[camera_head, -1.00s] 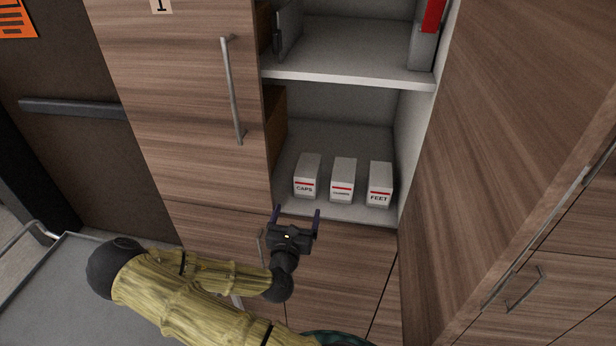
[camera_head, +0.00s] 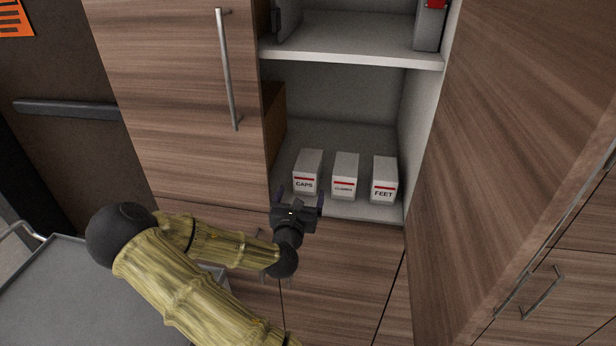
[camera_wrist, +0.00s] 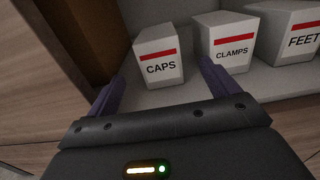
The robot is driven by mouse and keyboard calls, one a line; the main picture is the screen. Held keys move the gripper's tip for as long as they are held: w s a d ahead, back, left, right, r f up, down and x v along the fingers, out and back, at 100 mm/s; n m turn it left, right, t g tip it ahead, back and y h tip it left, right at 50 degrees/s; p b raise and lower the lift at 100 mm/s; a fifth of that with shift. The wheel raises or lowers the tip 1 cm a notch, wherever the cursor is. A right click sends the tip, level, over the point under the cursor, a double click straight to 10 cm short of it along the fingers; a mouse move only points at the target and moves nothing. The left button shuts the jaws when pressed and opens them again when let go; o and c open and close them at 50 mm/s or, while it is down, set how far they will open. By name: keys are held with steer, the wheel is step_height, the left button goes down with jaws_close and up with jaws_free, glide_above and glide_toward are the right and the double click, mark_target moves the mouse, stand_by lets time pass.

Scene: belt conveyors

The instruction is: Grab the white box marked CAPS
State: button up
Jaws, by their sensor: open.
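The white box marked CAPS (camera_head: 307,173) stands upright on the lower cupboard shelf, leftmost of three white boxes with red stripes. In the wrist view the CAPS box (camera_wrist: 159,58) is just beyond the fingertips, between the lines of the two fingers. My gripper (camera_head: 299,193) is open and empty at the shelf's front edge, in front of the CAPS box and slightly below it in the head view. In the wrist view my gripper (camera_wrist: 162,76) shows its two purple fingers spread wide. The fingers appear apart from the box.
The CLAMPS box (camera_wrist: 228,42) stands close to the right of the CAPS box, with the FEET box (camera_head: 384,180) beyond it. A brown panel (camera_head: 275,120) borders the left side. The upper shelf (camera_head: 350,55) is above. A grey cart top (camera_head: 55,295) is at lower left.

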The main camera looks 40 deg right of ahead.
mark_target(305, 180)
steer(key=p+x, duration=0.2)
steer(key=x, duration=0.3)
steer(key=shift+w+d+r, duration=0.1)
steer(key=shift+d+r, duration=0.1)
steer(key=shift+w+d+f, duration=0.2)
steer(key=shift+w+d, duration=0.15)
steer(key=shift+w+d+r+p, duration=0.15)
steer(key=shift+w+d+p, duration=0.15)
steer(key=shift+p, duration=0.2)
steer(key=p+x, duration=0.1)
steer(key=x, duration=0.1)
steer(key=p+x, duration=0.1)
steer(key=x, duration=0.1)
steer(key=shift+w+f+p, duration=0.1)
steer(key=shift+f+p, duration=0.1)
steer(key=shift+p, duration=0.1)
steer(key=shift+f, duration=0.15)
